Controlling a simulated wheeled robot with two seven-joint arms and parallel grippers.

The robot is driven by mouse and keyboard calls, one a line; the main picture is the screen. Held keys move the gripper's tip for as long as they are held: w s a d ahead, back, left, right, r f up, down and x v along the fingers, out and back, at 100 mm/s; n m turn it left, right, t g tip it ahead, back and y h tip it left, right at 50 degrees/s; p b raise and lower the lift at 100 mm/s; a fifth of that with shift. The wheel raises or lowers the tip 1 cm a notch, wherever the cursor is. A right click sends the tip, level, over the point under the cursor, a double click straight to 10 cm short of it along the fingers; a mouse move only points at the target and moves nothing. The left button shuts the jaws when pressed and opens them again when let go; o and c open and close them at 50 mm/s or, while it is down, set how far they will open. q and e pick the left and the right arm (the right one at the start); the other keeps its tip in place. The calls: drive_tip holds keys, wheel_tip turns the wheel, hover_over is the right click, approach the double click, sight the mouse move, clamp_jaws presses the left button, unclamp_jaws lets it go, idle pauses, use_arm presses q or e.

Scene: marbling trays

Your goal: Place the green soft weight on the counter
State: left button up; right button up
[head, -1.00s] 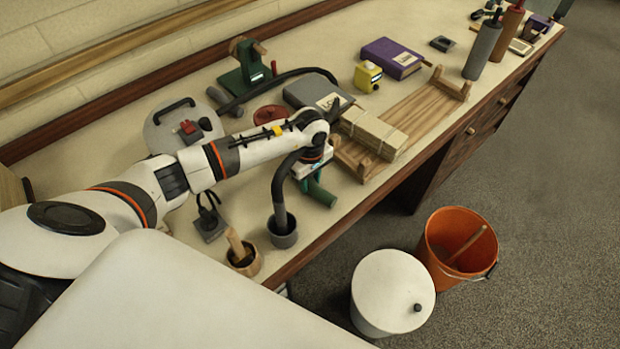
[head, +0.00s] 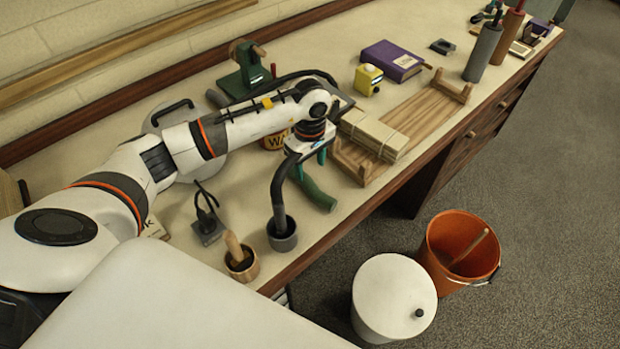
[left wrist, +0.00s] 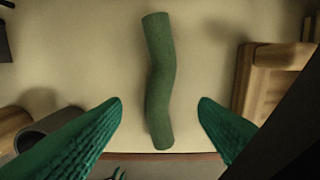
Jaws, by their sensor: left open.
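The green soft weight (head: 317,194), a slightly bent dark green roll, lies on the counter (head: 345,208) near its front edge. In the left wrist view the weight (left wrist: 160,75) shows whole, running up and down the picture. My left gripper (head: 311,165) is open and empty above the weight. Its teal fingertips (left wrist: 160,103) stand apart on either side of the weight in the left wrist view, with clear gaps and no contact. My right gripper is not in view.
A wooden rack (head: 424,106) with a tied tan bundle (head: 374,134) stands right of the weight. A grey cup (head: 283,238) with a dark rod and a wooden cup (head: 243,268) stand to the left. A white lidded bin (head: 385,295) and an orange bucket (head: 440,245) are on the floor.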

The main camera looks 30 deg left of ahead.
sight(310, 183)
use_arm(q)
wheel_tip(310, 183, up, 4)
drive_tip(key=shift+r+b, duration=0.25)
drive_tip(key=shift+b, duration=0.1)
